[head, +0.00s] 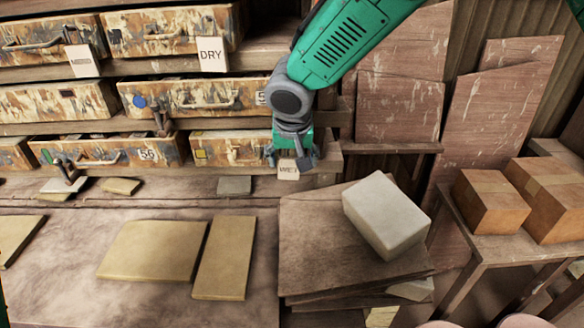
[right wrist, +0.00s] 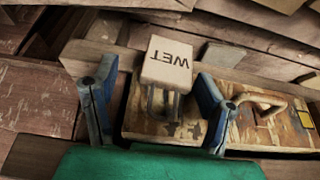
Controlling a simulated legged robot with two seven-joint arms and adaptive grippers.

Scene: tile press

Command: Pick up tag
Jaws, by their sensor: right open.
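The WET tag (head: 288,174) is a small pale block with dark lettering, at the right end of the lowest drawer row. In the right wrist view the WET tag (right wrist: 167,62) lies between my finger tips, with a gap on each side, above a metal bracket on the drawer. My right gripper (head: 291,158) is open around it; its blue-grey fingers also show in the right wrist view (right wrist: 157,78). A DRY tag (head: 212,54) and another pale tag (head: 81,60) hang on the upper drawers. My left gripper is not in view.
Paint-worn drawers (head: 154,150) with handles fill the shelves at left. Tan tiles (head: 152,250) lie on the bench below. A pale block (head: 386,220) rests on stacked boards (head: 320,235) just right of centre. Cardboard boxes (head: 490,200) stand on a side table at right.

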